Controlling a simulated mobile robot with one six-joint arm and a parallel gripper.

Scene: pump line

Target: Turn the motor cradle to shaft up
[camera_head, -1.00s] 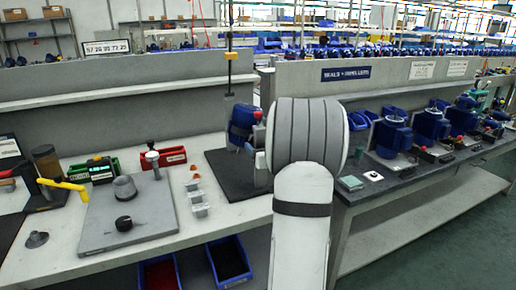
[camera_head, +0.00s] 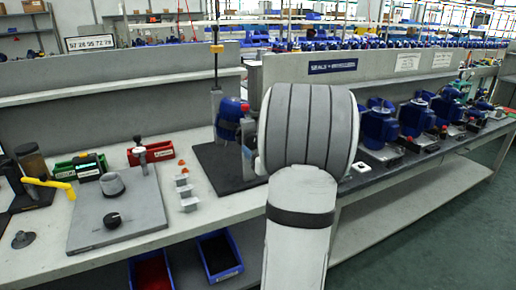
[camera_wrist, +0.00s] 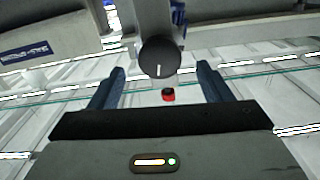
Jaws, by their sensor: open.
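The motor cradle (camera_head: 246,148) stands on a black base plate (camera_head: 212,162) on the bench, left of my arm in the head view. It holds a blue motor (camera_head: 229,116), and a red part shows at its upper right. In the wrist view, a round black knob (camera_wrist: 158,57) with a white mark sits on a grey upright (camera_wrist: 153,18), with a bit of blue motor beside it. My gripper (camera_wrist: 160,72) is open and empty. Its two fingers lie either side of the knob in the picture; contact cannot be told. My arm hides the gripper in the head view.
A grey plate (camera_head: 140,215) with a black knob, red (camera_head: 155,154) and green bins, and small grey blocks (camera_head: 187,192) are on the left bench. A post (camera_head: 215,75) rises behind the cradle. More blue motors (camera_head: 380,128) line the right bench. A red button (camera_wrist: 168,94) shows between the fingers.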

